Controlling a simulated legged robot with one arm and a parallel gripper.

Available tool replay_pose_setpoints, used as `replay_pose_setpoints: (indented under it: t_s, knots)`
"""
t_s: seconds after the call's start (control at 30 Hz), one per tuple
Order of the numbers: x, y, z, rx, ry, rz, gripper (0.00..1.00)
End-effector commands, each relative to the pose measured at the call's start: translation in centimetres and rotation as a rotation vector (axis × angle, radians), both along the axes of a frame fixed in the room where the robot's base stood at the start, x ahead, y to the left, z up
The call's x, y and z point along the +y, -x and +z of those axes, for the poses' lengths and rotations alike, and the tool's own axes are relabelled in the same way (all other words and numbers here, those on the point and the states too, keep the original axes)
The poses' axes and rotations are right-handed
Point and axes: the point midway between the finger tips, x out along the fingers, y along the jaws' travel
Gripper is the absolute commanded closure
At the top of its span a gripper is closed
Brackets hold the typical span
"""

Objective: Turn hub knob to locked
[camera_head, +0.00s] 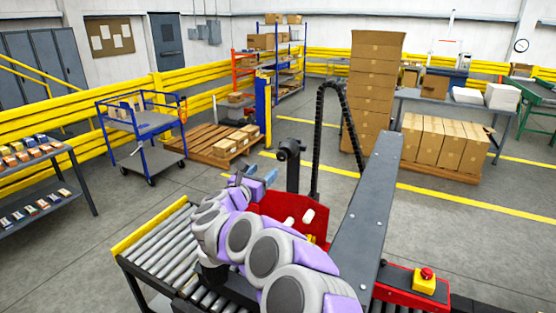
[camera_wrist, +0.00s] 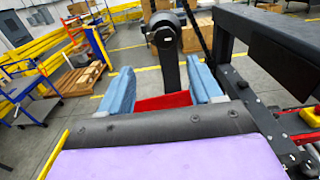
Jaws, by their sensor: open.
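A dark round hub (camera_head: 290,148), seemingly with the knob on its face, tops a black post on the red machine. In the wrist view the hub (camera_wrist: 164,32) is ahead of my gripper and above the line between its fingertips. A small pale mark shows on its face, but I cannot tell the knob's setting. My gripper (camera_wrist: 163,88) is open and empty, with blue fingers spread to either side of the post in that view. In the head view my gripper (camera_head: 260,174) is left of the post and lower than the hub, apart from it.
A long grey beam (camera_head: 365,215) runs along the machine on the right. A black cable chain (camera_head: 318,130) arches behind the post. A roller conveyor (camera_head: 165,250) lies to the left. A red emergency button (camera_head: 427,273) is at front right. Open floor lies beyond.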

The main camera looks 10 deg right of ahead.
Motion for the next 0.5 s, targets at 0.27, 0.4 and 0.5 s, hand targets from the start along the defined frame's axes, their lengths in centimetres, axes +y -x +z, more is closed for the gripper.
replay_pose_setpoints:
  t_s: [0.27, 0.4, 0.5]
  knots:
    - [-4.1, -3.5, 0.2, -0.001, -0.007, -0.006, 0.36]
    - [-5.2, -4.9, 0.2, -0.001, -0.008, -0.006, 0.36]
    - [-5.5, -5.9, 0.2, -0.002, -0.004, -0.004, 0.36]
